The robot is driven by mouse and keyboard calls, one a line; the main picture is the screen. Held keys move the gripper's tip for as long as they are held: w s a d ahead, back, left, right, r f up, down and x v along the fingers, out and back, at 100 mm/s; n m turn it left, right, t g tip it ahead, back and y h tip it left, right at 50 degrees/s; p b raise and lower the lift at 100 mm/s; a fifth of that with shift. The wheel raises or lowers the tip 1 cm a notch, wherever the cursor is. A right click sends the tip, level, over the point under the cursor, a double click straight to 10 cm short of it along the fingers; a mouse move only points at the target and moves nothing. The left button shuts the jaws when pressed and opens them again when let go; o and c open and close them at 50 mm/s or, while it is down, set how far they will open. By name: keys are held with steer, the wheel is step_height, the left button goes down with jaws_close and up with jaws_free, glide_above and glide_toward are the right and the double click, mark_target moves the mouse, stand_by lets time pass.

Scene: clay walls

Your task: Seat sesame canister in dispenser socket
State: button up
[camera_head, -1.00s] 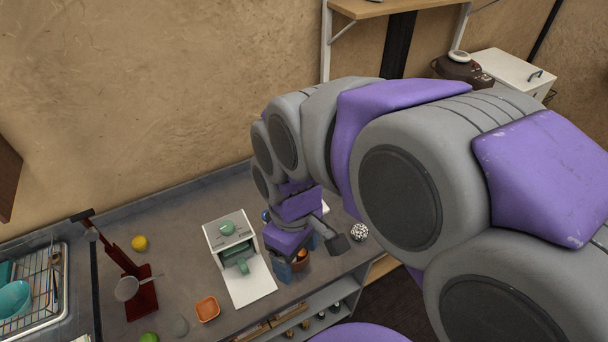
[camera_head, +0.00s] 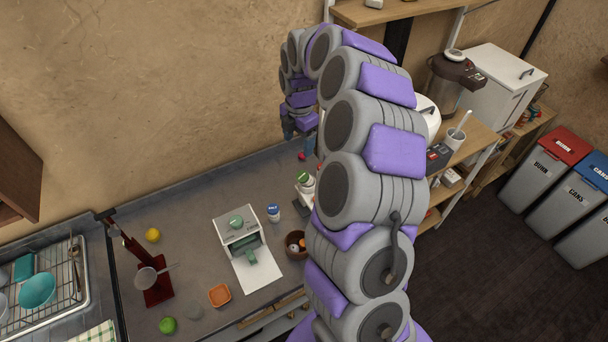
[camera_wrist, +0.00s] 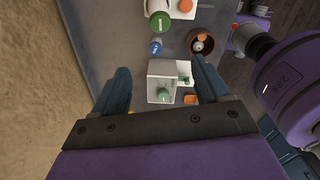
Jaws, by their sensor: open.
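My gripper (camera_head: 297,128) is raised over the back of the counter, its fingers pointing down. In the wrist view my gripper (camera_wrist: 160,68) is open, with nothing between its fingers. A white canister with a green top (camera_head: 306,180) stands beside my arm; it also shows in the wrist view (camera_wrist: 159,22), near a white plate with an orange round part (camera_wrist: 185,6). A smaller blue-and-white canister (camera_head: 273,212) stands apart to its left and shows in the wrist view (camera_wrist: 155,47). I cannot read which holds sesame. The dispenser socket is not clearly seen; my arm hides part of this area.
A white box-shaped device with a green knob (camera_head: 238,229) stands on the counter. A brown bowl (camera_head: 296,244) with small items is to its right. The wall is behind.

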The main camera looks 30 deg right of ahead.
steer(key=d, duration=0.1)
glide_toward(304, 173)
steer(key=shift+n, duration=0.3)
steer(key=f, duration=0.6)
steer(key=shift+w+a+b, duration=0.15)
steer(key=shift+a+b, duration=0.15)
steer(key=shift+a, duration=0.1)
steer(key=f, duration=0.3)
steer(key=d+f, duration=0.1)
steer(key=f, duration=0.1)
steer(key=shift+f, duration=0.15)
steer(key=shift+a+f, duration=0.1)
steer(key=shift+f, duration=0.1)
steer(key=shift+a, duration=0.15)
